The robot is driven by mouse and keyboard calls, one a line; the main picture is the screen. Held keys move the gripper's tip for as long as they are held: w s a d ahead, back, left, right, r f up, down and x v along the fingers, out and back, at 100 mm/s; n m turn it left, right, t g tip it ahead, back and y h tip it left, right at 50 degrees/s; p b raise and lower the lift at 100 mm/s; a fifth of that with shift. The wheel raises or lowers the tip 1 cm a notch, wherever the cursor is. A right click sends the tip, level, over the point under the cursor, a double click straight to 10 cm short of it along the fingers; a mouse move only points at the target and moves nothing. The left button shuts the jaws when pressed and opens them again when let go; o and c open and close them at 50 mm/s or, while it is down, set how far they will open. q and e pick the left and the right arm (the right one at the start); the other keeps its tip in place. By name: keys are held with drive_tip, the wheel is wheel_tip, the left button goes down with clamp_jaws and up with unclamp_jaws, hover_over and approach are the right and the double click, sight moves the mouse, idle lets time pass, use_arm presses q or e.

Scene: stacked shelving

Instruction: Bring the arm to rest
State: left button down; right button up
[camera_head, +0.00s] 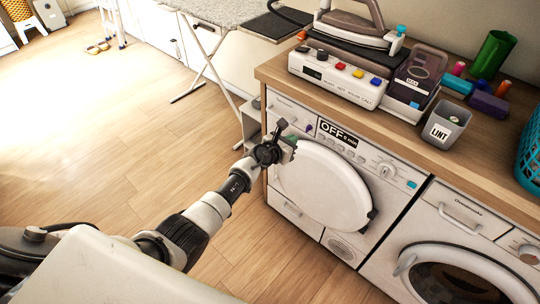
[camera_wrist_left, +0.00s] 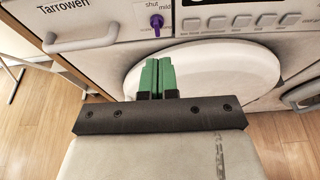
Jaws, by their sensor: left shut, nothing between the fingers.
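My left arm reaches in from the lower left in the head view. Its gripper (camera_head: 287,135) is in front of the upper left of the left washing machine (camera_head: 288,212), near its round white door (camera_head: 325,188). In the left wrist view the two green fingers (camera_wrist_left: 157,78) are shut together with nothing between them. The white door (camera_wrist_left: 215,70) lies just beyond them, and I cannot tell whether they touch it. A drawer handle (camera_wrist_left: 80,40) and a purple knob (camera_wrist_left: 156,22) are above the fingers. My right gripper is out of view.
A second machine (camera_head: 450,235) stands at the right. The wooden counter (camera_head: 480,140) above holds an iron station (camera_head: 338,75), a lint bin (camera_head: 446,125) and a teal basket (camera_head: 530,155). An ironing board (camera_head: 225,12) stands behind. The wooden floor (camera_head: 90,140) at left is clear.

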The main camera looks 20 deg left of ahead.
use_arm(q)
drive_tip(key=p+v, duration=0.3)
drive_tip(key=v, duration=0.5)
drive_tip(key=s+a+f+n+g+y, duration=0.2)
drive_tip(key=s+f+n, duration=0.7)
drive_tip(key=f+n, duration=0.15)
drive_tip(key=s+a+f+n+g+y, duration=0.1)
drive_tip(key=s+f+n+g+y, duration=0.1)
drive_tip(key=s+f+n, duration=0.9)
drive_tip(key=s+f+n+g, duration=0.3)
drive_tip(key=s+f+n, duration=0.2)
drive_tip(key=s, duration=0.5)
drive_tip(key=s+f+n+g, duration=0.2)
drive_tip(key=s+f+n, duration=0.3)
drive_tip(key=s, duration=0.6)
drive_tip(key=s+f+n+g+y, duration=0.1)
drive_tip(key=s+f+n+g, duration=0.2)
drive_tip(key=s+n, duration=0.3)
drive_tip(key=s+f, duration=0.1)
drive_tip(key=s, duration=0.4)
drive_tip(key=shift+a+f+g, duration=0.2)
drive_tip(key=shift+f+g, duration=0.1)
drive_tip(key=shift+f, duration=0.1)
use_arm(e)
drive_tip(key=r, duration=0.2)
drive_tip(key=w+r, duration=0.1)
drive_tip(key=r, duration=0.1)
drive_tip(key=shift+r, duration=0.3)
